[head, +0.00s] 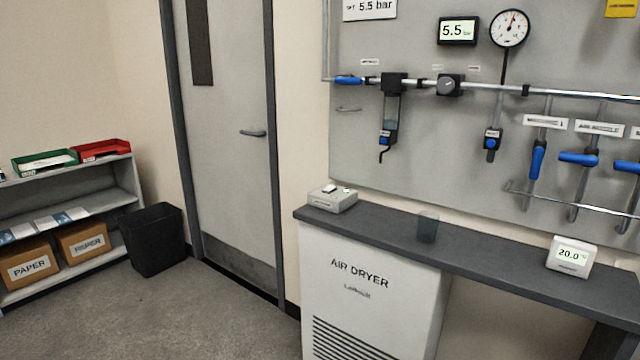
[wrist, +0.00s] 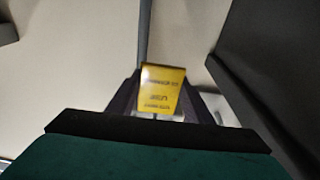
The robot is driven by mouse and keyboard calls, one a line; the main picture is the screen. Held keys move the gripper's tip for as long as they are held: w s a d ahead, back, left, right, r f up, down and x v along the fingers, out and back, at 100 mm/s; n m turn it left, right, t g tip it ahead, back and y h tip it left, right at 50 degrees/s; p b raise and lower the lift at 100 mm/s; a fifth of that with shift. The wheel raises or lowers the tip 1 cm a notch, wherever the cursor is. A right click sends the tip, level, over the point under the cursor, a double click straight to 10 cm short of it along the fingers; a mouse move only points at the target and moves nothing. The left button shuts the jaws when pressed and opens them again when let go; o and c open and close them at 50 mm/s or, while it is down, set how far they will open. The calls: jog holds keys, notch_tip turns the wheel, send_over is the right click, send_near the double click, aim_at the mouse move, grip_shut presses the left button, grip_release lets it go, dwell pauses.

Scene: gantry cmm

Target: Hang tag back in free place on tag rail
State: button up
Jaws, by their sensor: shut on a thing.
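A yellow tag (wrist: 161,90) with dark lettering is in the wrist view, between the dark fingers of my gripper (wrist: 165,104). My gripper is shut on the tag. The lettering is blurred and not readable. Neither my gripper nor the held tag shows in the head view. A thin metal rail (head: 570,204) runs across the lower right of the grey wall panel in the head view; I cannot tell if it is the tag rail. No tags show on its visible part, and its right end is cut off.
A dark worktop (head: 480,250) below the panel holds a grey box (head: 333,199), a tumbler (head: 428,227) and a 20.0 display (head: 571,256). Blue-handled valves (head: 537,160) stick out from the panel. A black bin (head: 153,240) and shelf (head: 122,202) stand left. The floor between is clear.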

jog(key=shift+r+p, duration=1.3)
jog(key=shift+p, duration=0.05)
jog(key=shift+s+a, duration=0.1)
jog(key=r+p+v, duration=0.1)
jog(key=p+v, duration=0.3)
jog(key=v, duration=0.5)
jog(key=shift+s+a, duration=0.3)
jog(key=shift+s, duration=0.05)
dwell(1.2)
jog(key=shift+r, duration=0.15)
